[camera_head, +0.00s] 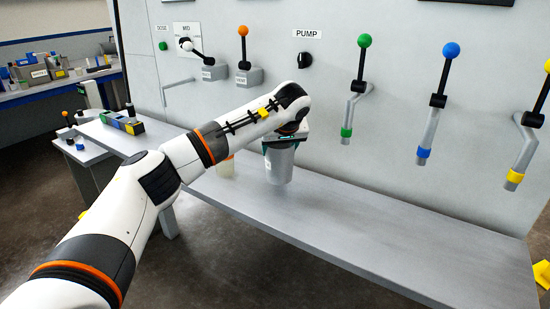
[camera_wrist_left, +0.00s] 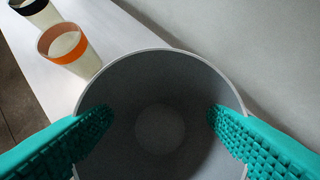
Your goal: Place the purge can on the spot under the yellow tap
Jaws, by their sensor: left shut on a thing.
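The purge can (camera_head: 279,165) is a grey, open-topped can, upright at the shelf left of the green tap. My left gripper (camera_head: 285,138) is shut on it. In the left wrist view its teal fingers (camera_wrist_left: 160,130) press on opposite sides of the can (camera_wrist_left: 160,62), which looks empty. I cannot tell whether the can's base touches the shelf. The yellow tap (camera_head: 525,150) is on the wall at the far right, well away from the can. No distinct spot mark shows on the shelf below it. My right gripper is not in view.
The grey shelf (camera_head: 400,235) is clear from the can to the right end. A cup with an orange band (camera_wrist_left: 67,45) and a black-banded cup (camera_wrist_left: 35,8) stand beside the can. Green (camera_head: 350,110) and blue (camera_head: 432,125) taps hang between can and yellow tap.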

